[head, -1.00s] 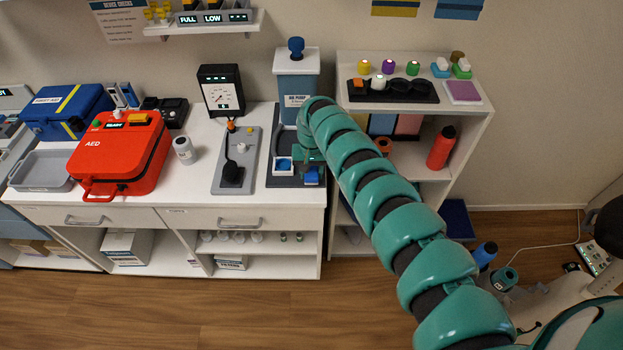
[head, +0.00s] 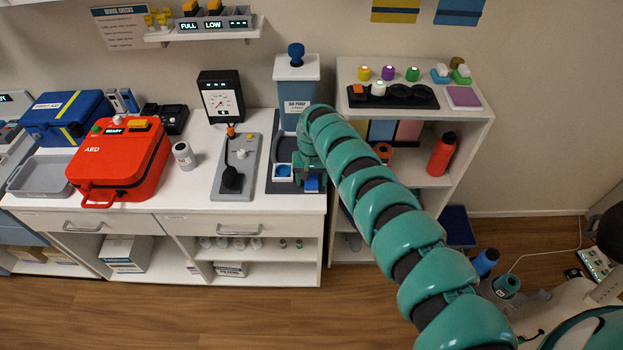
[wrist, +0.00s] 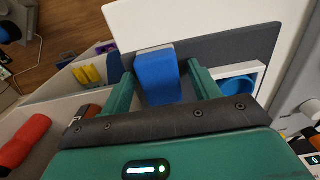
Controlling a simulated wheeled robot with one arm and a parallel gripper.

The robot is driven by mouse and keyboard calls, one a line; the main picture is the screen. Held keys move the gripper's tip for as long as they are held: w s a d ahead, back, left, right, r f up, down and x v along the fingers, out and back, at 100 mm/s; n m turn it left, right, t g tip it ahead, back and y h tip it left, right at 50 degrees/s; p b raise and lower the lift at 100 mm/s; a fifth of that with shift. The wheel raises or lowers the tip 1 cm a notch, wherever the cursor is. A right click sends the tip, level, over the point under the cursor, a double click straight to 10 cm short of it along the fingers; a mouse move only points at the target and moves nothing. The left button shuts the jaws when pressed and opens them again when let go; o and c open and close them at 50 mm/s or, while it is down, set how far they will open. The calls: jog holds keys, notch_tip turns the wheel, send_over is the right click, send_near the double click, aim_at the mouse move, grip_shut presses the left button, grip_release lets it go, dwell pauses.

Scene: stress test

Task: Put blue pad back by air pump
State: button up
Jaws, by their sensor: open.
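The blue pad (wrist: 157,72) lies on the dark grey board (wrist: 225,50) in the wrist view. My gripper (wrist: 161,76) is open, with one green finger on each side of the pad; whether a finger touches it I cannot tell. In the head view the pad (head: 312,183) shows at the front right of the dark board (head: 278,150), just below my gripper (head: 309,168). The air pump (head: 296,97), a blue-grey box with a white top and blue knob, stands at the back of this board. My arm hides part of its right side.
A white square holder with a blue ring (head: 283,172) is left of the pad. A grey panel with a black bulb (head: 232,180) stands further left, then a red AED case (head: 122,160). A shelf unit (head: 470,120) with a red bottle (head: 441,154) is at right.

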aim_at(312, 179)
notch_tip(312, 179, up, 12)
jog(key=b, duration=0.3)
dwell(0.3)
dwell(0.4)
